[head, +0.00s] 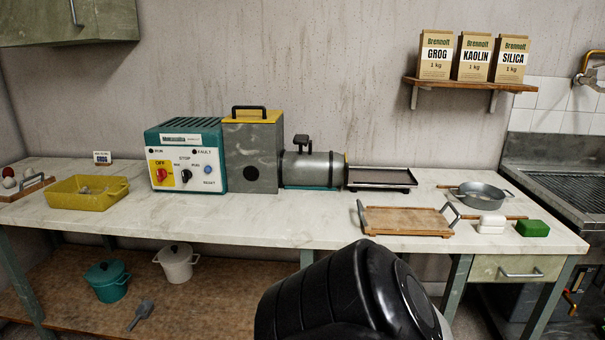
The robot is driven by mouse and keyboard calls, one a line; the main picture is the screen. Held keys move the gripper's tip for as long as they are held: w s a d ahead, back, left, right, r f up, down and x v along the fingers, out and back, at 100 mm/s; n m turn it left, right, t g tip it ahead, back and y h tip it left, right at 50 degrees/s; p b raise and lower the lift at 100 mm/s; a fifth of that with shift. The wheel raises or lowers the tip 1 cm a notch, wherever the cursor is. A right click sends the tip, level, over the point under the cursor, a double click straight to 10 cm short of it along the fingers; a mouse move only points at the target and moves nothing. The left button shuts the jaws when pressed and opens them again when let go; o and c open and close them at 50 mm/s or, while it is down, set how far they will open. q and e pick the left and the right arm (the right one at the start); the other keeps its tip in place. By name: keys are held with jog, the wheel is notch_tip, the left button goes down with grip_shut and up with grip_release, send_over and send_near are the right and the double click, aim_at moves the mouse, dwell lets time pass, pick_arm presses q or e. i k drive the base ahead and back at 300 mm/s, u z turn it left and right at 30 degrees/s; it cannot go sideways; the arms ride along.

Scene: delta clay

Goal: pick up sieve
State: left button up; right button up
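A round grey metal vessel (481,197) stands near the right end of the worktop, with a wooden rod reaching out to its left. It looks like the sieve, but I cannot see whether its bottom is mesh. Neither of my grippers shows in the head view. A black rounded part, apparently a link of my own arm, fills the bottom middle, well in front of the vessel and apart from it.
A wooden tray with metal handles (405,221), a white block (491,225) and a green block (533,229) lie in front of the vessel. A grey machine (252,150) and dark tray (380,177) stand further left. A yellow tub (87,190) is far left; a sink (575,175) is right.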

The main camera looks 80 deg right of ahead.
aim_at(478, 195)
jog(key=k, duration=1.6)
jog(key=z, duration=2.2)
